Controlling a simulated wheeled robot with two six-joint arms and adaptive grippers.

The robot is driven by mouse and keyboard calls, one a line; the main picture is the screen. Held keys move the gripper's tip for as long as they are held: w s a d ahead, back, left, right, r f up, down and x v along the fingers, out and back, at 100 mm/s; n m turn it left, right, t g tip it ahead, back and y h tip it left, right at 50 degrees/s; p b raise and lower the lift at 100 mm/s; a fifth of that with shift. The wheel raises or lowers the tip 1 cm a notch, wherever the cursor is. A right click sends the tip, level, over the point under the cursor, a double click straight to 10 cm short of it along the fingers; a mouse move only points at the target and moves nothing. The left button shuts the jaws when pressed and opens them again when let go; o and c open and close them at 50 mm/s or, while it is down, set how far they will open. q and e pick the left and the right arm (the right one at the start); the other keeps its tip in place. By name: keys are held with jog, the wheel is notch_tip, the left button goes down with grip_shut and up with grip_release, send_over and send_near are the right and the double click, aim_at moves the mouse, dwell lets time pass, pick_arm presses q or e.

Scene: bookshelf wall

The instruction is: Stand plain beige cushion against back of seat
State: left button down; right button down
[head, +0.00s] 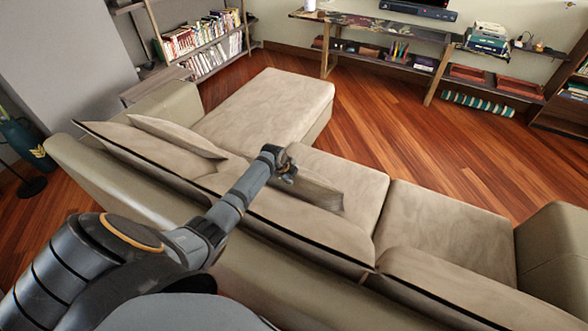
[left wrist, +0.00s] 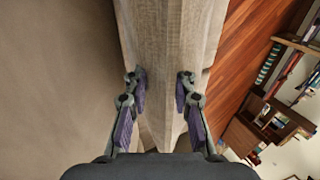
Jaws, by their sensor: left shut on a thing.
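The plain beige cushion (head: 322,192) is on the sofa's middle seat (head: 350,176), just in front of the back cushion (head: 290,218). Its lower part is hidden behind the back cushion. My left arm reaches over the sofa back, and my left gripper (head: 284,170) is at the cushion's left end. In the left wrist view the cushion (left wrist: 168,50) runs between the two fingers of the left gripper (left wrist: 162,92), which is shut on it. Whether the cushion touches the back cushion cannot be told. My right gripper is not in view.
Another beige cushion (head: 175,135) leans at the left part of the sofa. The chaise (head: 265,105) and the right seat (head: 450,232) are clear. Bookshelves (head: 205,45) and a wall console (head: 375,28) stand beyond open wooden floor (head: 420,140).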

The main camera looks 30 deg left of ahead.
pick_arm(q)
jog(key=c, duration=1)
grip_release()
jog(key=shift+s, duration=0.1)
jog(key=v, duration=1.2)
